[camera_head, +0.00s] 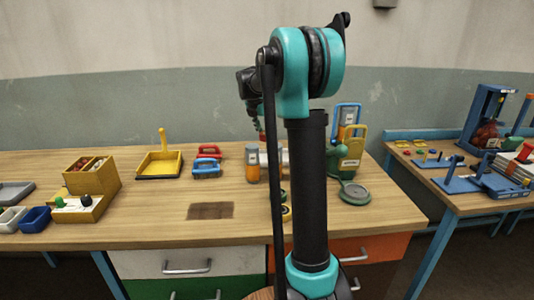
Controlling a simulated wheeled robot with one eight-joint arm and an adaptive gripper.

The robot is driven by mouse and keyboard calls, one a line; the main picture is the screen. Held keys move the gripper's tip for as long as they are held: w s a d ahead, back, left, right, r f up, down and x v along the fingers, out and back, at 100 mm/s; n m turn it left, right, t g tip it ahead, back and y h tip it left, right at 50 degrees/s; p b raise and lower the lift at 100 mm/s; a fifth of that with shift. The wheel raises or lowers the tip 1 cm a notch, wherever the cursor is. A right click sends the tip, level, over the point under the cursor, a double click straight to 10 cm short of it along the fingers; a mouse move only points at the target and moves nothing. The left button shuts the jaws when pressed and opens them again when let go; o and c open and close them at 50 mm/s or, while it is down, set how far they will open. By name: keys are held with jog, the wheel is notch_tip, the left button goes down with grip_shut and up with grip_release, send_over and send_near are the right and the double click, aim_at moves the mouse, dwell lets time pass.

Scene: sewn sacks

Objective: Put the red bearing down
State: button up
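My gripper (257,124) is a small dark shape at the left of my arm, above the back of the wooden table (150,222). Its fingers are too small and too much hidden by my arm to show whether they are open or shut. A small red spot (262,137) shows just below the gripper tip, beside my arm link. It may be the red bearing, but I cannot make out its shape or whether the gripper holds it.
Red (209,151) and blue (206,170) handled tools, an orange-and-grey canister (252,164) and a yellow tray (160,164) stand on the table. A green press (346,165) is right of my arm. A brown patch (211,210) marks the clear front area.

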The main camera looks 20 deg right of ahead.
aim_at(262, 140)
notch_tip(262, 140, down, 10)
jog(key=shift+r, duration=0.1)
dwell(0.4)
jog(key=o, duration=1.6)
jog(key=v, duration=1.2)
jog(key=shift+a, duration=0.1)
jog(key=shift+a, duration=0.15)
